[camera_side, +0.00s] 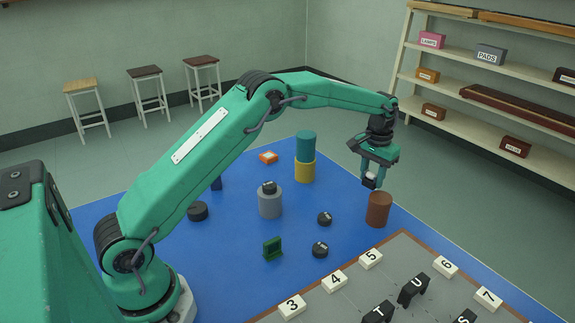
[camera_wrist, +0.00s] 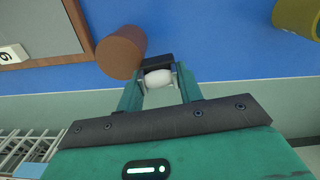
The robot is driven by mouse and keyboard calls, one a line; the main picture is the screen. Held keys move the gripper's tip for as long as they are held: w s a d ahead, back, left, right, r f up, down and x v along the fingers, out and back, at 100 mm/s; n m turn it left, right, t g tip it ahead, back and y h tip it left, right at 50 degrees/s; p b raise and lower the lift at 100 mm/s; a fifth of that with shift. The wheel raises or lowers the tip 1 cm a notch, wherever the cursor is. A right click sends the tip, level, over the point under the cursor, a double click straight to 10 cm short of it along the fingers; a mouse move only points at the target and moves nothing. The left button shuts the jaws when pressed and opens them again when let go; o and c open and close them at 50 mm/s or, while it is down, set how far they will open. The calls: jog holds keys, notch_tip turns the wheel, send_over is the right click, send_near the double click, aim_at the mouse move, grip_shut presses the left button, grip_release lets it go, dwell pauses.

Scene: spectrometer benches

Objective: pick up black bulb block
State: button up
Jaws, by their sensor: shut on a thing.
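My gripper (camera_side: 377,172) is at the right of the side view, pointing down, and is shut on the black bulb block (camera_side: 369,181). The block is small and black with a rounded white bulb. In the wrist view my gripper (camera_wrist: 158,88) has its two green fingers at either side of the white bulb, and the black part of the block (camera_wrist: 157,63) shows beyond it. The block is held above the blue mat, just above and beside the brown cylinder (camera_side: 379,209). I cannot tell whether block and cylinder touch.
On the blue mat (camera_side: 330,272) stand a teal-on-yellow column (camera_side: 305,157), a grey cylinder (camera_side: 270,203) with a black piece on top, black discs (camera_side: 320,250), a green block (camera_side: 272,248) and an orange piece (camera_side: 268,157). A numbered board (camera_side: 345,300) lies in front.

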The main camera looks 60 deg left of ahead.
jog(key=shift+s+d+r, duration=0.3)
jog(key=shift+d+r, duration=0.1)
jog(key=shift+d, duration=0.25)
jog(key=shift+s+d+r, duration=0.3)
jog(key=shift+d+r, duration=0.1)
jog(key=shift+d, duration=0.2)
jog(key=shift+s+d+r, duration=0.3)
jog(key=shift+d+r, duration=0.1)
jog(key=shift+d, duration=0.25)
jog(key=shift+s+r, duration=0.1)
